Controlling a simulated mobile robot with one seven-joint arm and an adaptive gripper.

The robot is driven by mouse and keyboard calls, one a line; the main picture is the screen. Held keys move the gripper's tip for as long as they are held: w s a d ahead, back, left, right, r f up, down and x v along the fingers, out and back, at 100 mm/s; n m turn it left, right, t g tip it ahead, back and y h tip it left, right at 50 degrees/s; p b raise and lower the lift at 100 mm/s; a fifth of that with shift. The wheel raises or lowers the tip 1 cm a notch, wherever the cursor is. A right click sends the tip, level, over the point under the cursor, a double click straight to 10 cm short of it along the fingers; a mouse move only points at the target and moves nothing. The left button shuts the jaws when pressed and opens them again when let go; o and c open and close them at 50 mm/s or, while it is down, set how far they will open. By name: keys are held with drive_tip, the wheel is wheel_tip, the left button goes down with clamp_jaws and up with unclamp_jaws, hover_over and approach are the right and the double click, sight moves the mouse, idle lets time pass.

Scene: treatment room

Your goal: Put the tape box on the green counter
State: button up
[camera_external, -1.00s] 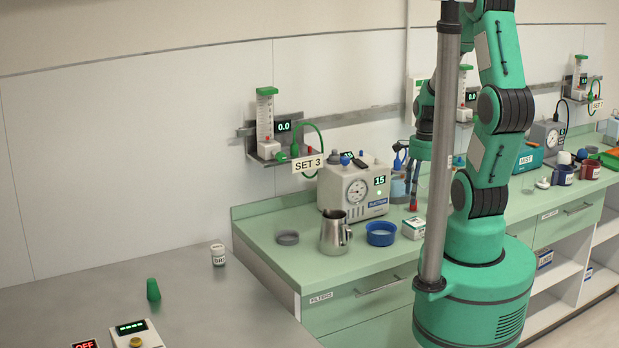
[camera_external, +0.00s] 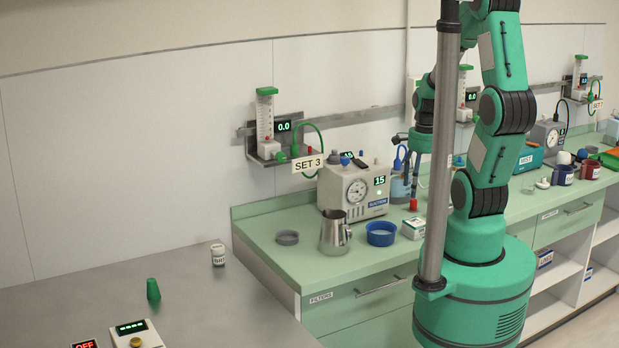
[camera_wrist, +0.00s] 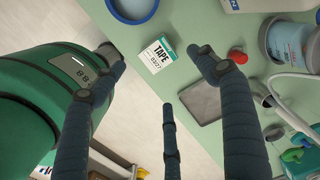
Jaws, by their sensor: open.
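The tape box (camera_wrist: 158,56) is a small white and green box lettered TAPE. It stands on the green counter (camera_wrist: 185,25), close to the front edge in the wrist view. In the external view the tape box (camera_external: 413,228) is on the counter between the blue dish and my column. My gripper (camera_wrist: 165,65) is open and empty, its dark fingers spread on either side of the box in the wrist picture. In the external view my gripper (camera_external: 402,185) hangs above the counter behind the box, partly hidden by my column. I see no finger touching the box.
A blue dish (camera_external: 381,234) and a metal jug (camera_external: 335,232) stand left of the box.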

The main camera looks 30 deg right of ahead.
drive_tip(key=s+a+r+n+t, duration=0.1)
drive_tip(key=s+a+r+n, duration=0.1)
drive_tip(key=r+n, duration=0.3)
drive_tip(key=s+a+r+n+t, duration=0.1)
drive_tip(key=r+n, duration=0.5)
drive_tip(key=r, duration=0.6)
drive_tip(key=s+a+r+n+t, duration=0.2)
drive_tip(key=a+r+n, duration=0.3)
drive_tip(key=r, duration=0.4)
drive_tip(key=shift+s+a+r+n+t+h, duration=0.2)
drive_tip(key=shift+s+n+t+h, duration=0.1)
drive_tip(key=shift+t, duration=0.4)
drive_tip(key=shift+f+b, duration=0.95)
